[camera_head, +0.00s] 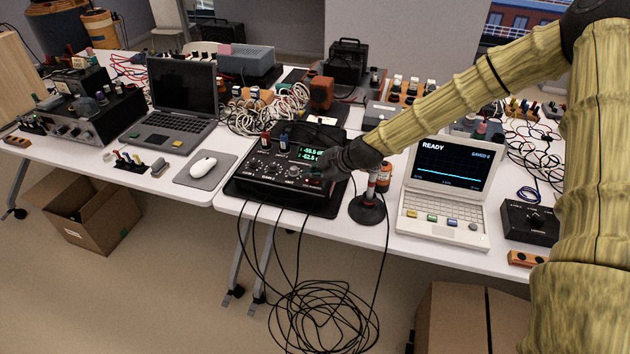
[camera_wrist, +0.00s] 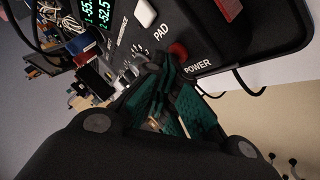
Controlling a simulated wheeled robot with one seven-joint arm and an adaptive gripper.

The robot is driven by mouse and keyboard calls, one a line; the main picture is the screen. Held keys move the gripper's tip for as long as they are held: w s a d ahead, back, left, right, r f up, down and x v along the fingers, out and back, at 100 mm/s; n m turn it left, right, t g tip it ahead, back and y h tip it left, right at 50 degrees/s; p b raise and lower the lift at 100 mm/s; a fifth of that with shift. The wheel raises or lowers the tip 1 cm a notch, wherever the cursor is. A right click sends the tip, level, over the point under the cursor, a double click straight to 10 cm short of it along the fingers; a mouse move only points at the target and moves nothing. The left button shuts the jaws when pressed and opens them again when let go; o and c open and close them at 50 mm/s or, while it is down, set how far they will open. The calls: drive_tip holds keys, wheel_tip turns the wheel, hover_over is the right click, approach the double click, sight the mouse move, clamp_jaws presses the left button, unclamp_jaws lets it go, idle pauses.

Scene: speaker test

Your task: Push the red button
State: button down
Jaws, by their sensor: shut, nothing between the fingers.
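The red button (camera_wrist: 178,51) is a small round red knob beside the POWER label on a black device's panel in the wrist view. The black device (camera_head: 262,185) stands on the white table in the head view, with a green number display (camera_head: 311,154). I cannot make out the button clearly there, beside my gripper. My gripper (camera_wrist: 166,80) is shut and empty, with dark green finger pads. Its tips are very close to the button in the wrist view; I cannot tell whether they touch it. In the head view my gripper (camera_head: 328,168) is over the device's right side.
A round black stand (camera_head: 368,208) is just right of the device. A white laptop (camera_head: 443,215) reading READY is further right. A mouse (camera_head: 203,167) on a grey pad and a dark laptop (camera_head: 168,133) are at left. Cables (camera_head: 320,318) hang in front.

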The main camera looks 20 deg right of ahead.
sight(313, 183)
drive_tip(key=shift+r, duration=0.1)
idle(0.3)
drive_tip(key=shift+r+p, duration=0.5)
drive_tip(key=shift+r, duration=0.25)
drive_tip(key=shift+r+p, duration=1.55)
drive_tip(key=shift+r, duration=1.45)
